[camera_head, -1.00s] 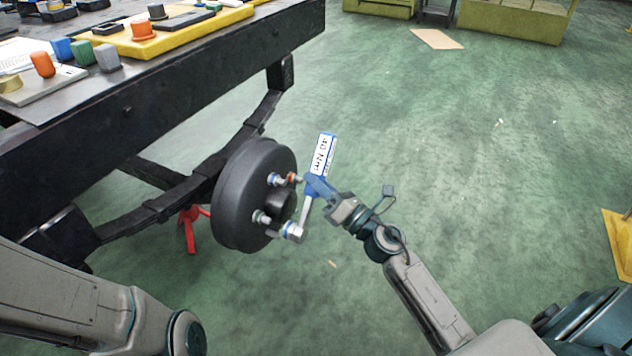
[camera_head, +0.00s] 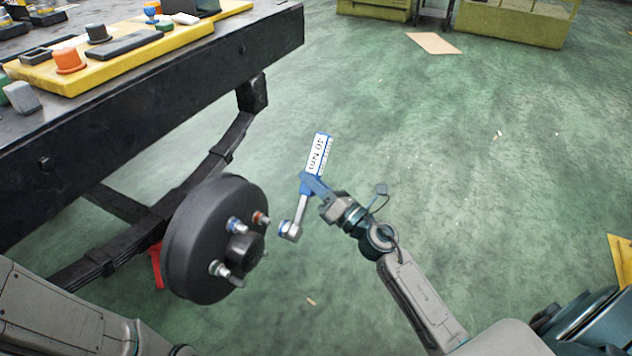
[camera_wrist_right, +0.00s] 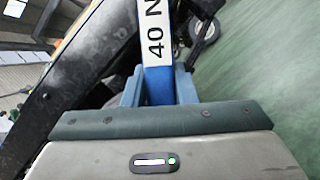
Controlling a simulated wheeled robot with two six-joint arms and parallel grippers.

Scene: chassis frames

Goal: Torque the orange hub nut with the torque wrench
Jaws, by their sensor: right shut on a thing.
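The torque wrench (camera_head: 318,155) has a blue handle, a white "40 Nm" label and a silver shaft with a blue-banded socket head (camera_head: 289,230). My right gripper (camera_head: 313,186) is shut on its handle. The handle also shows between the fingers in the right wrist view (camera_wrist_right: 157,45). The dark hub drum (camera_head: 190,240) is left of the wrench. The orange hub nut (camera_head: 261,217) is on its face, upper right. The socket is right of this nut and apart from the hub. My left arm shows at lower left, its gripper out of view.
Blue (camera_head: 236,225) and green (camera_head: 217,268) ringed nuts are on the hub face. The dark chassis frame (camera_head: 150,105) carries a yellow tray (camera_head: 130,55) with an orange cap. A red stand (camera_head: 156,266) is behind the hub. The green floor to the right is mostly clear.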

